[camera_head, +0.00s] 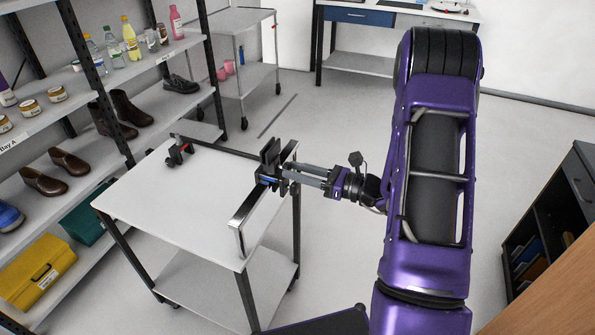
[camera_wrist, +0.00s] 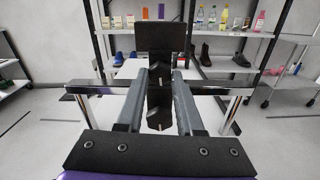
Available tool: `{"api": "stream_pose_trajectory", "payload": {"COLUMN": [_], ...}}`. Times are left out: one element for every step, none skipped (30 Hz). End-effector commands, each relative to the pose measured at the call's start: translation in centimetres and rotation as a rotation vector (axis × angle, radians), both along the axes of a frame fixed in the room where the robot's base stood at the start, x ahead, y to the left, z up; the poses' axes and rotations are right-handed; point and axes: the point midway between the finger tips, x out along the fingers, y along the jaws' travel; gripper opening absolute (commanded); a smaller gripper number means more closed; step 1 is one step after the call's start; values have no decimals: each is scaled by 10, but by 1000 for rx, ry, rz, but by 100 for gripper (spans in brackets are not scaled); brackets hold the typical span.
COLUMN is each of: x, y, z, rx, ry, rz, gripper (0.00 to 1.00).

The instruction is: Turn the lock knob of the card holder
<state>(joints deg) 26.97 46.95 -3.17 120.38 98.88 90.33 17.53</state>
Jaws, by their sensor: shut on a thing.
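The card holder (camera_head: 269,151) is a dark upright piece on the chrome handle of a white trolley in the head view. In the wrist view its black plate (camera_wrist: 160,38) stands upright above the chrome bar. My gripper (camera_head: 287,173) reaches it from the right. In the wrist view, the two grey fingers (camera_wrist: 161,75) run forward on either side of a black part (camera_wrist: 158,98) below the plate, and are shut on it. This part appears to be the lock knob; its turn angle cannot be told. The fingertips are partly hidden by the holder.
The trolley's chrome handle (camera_head: 238,229) passes close under my fingers. Its white top (camera_head: 165,205) is mostly bare, with a small black-and-red fitting (camera_head: 178,153) at the far end. Shelves with shoes and bottles stand at the left. The floor right of the trolley is clear.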

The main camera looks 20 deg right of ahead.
Motion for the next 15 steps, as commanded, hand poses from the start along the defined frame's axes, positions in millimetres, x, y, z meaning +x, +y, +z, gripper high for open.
{"api": "stream_pose_trajectory", "payload": {"x": [0, 0, 0, 0, 0, 0, 0, 0, 0, 0, 0, 0, 0, 0, 0], "y": [0, -1, -1, -1, -1, -1, 0, 0, -1, -1, -1, -1, -1, -1, -1], "z": [-1, -1, -2, -2, -2, -3, -3, -3, -3, -3, -4, -4, -4, -4, -4], "rx": [-6, -11, -19, -27, -35, -47, -58, -68, -86, -99, -114, -133, -148, -164, -184], "ry": [-8, -14, -24, -35, -46, -62, -76, -91, -114, -132, -150, -175, -194, -213, -239], "rz": [-1, -1, -1, -1, -1, -1, -1, -1, -2, -2, -3, -2, -2, -2, -1], "gripper": [0, 0, 0, 0, 0, 0, 0, 0, 0, 0, 0, 0, 0, 0, 0]}}
